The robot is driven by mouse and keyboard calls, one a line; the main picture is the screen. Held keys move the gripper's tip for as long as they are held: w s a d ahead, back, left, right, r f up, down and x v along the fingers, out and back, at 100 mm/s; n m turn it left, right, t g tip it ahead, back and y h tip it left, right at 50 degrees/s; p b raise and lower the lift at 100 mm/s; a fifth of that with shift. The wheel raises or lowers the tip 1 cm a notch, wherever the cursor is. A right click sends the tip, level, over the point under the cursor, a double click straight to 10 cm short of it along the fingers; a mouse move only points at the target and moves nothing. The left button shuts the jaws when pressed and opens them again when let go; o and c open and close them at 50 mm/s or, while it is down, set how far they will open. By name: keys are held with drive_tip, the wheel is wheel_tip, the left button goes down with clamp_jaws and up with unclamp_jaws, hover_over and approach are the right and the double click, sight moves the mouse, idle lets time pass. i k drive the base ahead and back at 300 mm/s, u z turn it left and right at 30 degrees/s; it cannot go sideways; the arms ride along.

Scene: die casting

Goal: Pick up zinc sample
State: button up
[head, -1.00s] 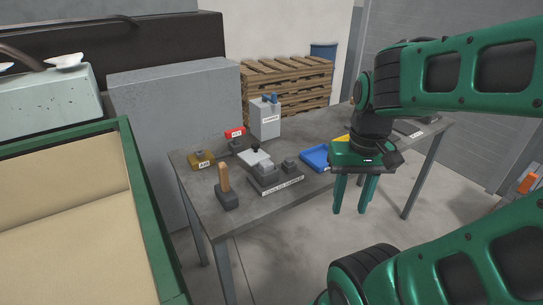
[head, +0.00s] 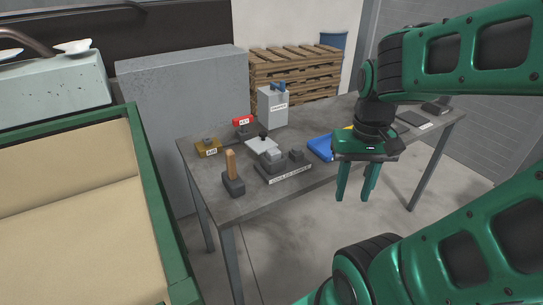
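A dark grey stand (head: 284,173) with a white label on its front edge sits near the front edge of the table. The label is too small to read surely. Grey blocks (head: 275,155) rest on it; I cannot tell which piece is the zinc sample. My gripper (head: 356,197) hangs pointing down, right of the stand and in front of the table's front edge in the picture. Its green fingers are apart with nothing between them. It partly hides a blue tray (head: 321,148) behind it.
A wooden-handled hammer (head: 233,181), a brass-coloured block (head: 208,148), a red-labelled item (head: 242,122) and a grey canister (head: 273,107) stand on the table (head: 215,180). Dark flat items (head: 411,119) lie at the right end. A green-rimmed bin (head: 158,200) is at left.

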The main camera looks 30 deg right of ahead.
sight(274, 154)
drive_tip(key=z, duration=0.05)
drive_tip(key=k, duration=0.5)
drive_tip(key=z, duration=1.2)
drive_tip(key=k, duration=1.25)
drive_tip(key=u, duration=0.65)
drive_tip(key=i, duration=1)
